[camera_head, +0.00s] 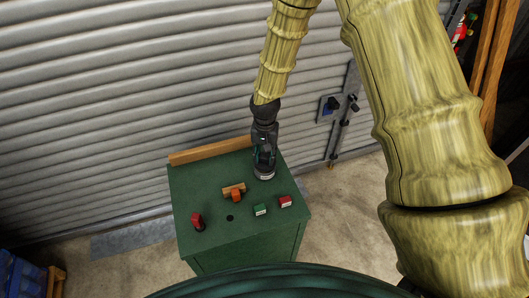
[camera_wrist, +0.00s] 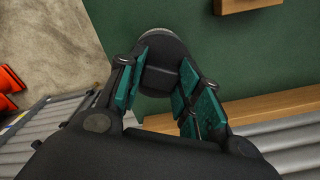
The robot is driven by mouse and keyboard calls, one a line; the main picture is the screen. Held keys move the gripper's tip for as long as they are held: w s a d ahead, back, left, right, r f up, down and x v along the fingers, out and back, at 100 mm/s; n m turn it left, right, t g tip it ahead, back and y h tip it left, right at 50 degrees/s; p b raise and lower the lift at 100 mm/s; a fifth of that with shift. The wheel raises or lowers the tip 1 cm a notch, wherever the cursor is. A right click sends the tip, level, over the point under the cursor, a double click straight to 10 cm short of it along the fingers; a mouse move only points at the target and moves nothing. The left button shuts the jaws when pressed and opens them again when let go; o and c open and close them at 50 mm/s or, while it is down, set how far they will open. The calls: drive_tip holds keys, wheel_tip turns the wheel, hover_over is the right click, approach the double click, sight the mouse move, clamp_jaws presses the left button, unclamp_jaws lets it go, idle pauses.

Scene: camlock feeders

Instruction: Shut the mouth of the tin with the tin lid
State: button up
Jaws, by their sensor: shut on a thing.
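My gripper (camera_head: 264,156) points down over the back right of the green cabinet top. In the wrist view its teal-padded fingers (camera_wrist: 161,84) are shut on a dark grey raised grip, which looks like part of the tin lid (camera_wrist: 160,78). A round grey rim (camera_wrist: 177,46) shows just beyond the grip. In the head view a dark round thing with a pale label, apparently the tin (camera_head: 264,176), is directly under my fingers. My gripper hides its mouth, and I cannot tell whether the lid sits on it or is just above.
The green cabinet top (camera_head: 205,180) also bears a wooden block with an orange piece (camera_head: 236,195), a red piece (camera_head: 197,221), a green block (camera_head: 260,210) and another red block (camera_head: 285,201). A dark round spot (camera_head: 230,218) is near the front. A wooden strip (camera_head: 210,150) edges the back.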

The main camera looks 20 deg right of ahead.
drive_tip(key=shift+f+b, duration=0.4)
drive_tip(key=shift+f, duration=0.85)
idle(0.7)
drive_tip(key=o, duration=1.2)
wheel_tip(320, 180, up, 16)
drive_tip(key=p, duration=0.3)
drive_tip(key=shift+p, duration=0.4)
